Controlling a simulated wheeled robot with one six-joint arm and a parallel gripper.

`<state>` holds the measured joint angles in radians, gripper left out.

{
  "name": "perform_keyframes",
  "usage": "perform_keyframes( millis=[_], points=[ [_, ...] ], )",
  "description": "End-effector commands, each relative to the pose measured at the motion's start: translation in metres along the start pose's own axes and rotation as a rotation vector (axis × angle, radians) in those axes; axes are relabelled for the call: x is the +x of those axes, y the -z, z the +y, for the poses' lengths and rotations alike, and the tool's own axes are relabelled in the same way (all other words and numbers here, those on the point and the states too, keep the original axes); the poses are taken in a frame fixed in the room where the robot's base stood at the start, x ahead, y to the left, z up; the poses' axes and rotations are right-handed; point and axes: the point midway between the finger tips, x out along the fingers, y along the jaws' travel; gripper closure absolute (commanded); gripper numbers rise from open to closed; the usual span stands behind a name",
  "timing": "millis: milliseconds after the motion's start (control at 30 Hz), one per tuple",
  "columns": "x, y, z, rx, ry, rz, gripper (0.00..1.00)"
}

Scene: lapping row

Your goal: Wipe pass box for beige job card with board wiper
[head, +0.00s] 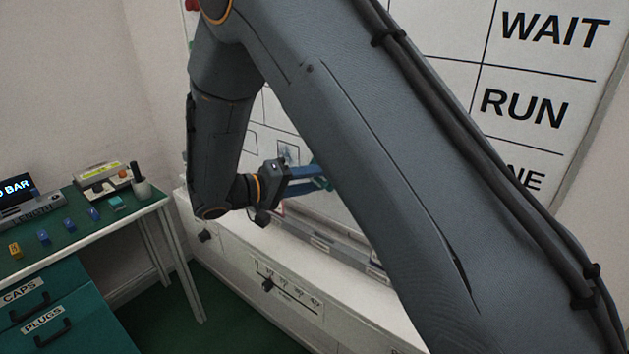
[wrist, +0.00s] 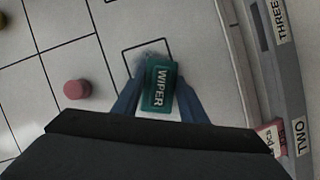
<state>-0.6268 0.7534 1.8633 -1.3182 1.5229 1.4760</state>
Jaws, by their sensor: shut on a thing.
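My gripper (head: 308,180) is shut on the teal board wiper (wrist: 159,86), labelled WIPER, and holds it at the white board. In the wrist view the wiper lies between my two blue fingers. It covers the lower part of a black-outlined box (wrist: 145,43) on the board; the box's upper edge and upper left side show. A faint grey smudge shows in the box beside the wiper's upper left. I cannot tell whether the wiper touches the board. No label of the box is readable, and I cannot make out a beige job card.
A pink round magnet (wrist: 77,89) sits on the board left of the wiper. A grey ledge (wrist: 281,75) with THREE and TWO labels runs along the right in the wrist view, with a pink card (wrist: 268,138). A green-topped bench (head: 75,232) with small items stands left.

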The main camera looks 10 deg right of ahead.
Motion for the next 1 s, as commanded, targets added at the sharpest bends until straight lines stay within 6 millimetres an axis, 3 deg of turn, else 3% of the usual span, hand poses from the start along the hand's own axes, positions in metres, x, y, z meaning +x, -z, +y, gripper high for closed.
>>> perform_keyframes(
  millis=[167, 1000],
  points=[
    [0.002, -0.001, 0.001, 0.0, 0.0, 0.0, 0.79],
    [0.018, -0.043, 0.023, -0.001, 0.0, 0.0, 0.79]
  ],
)
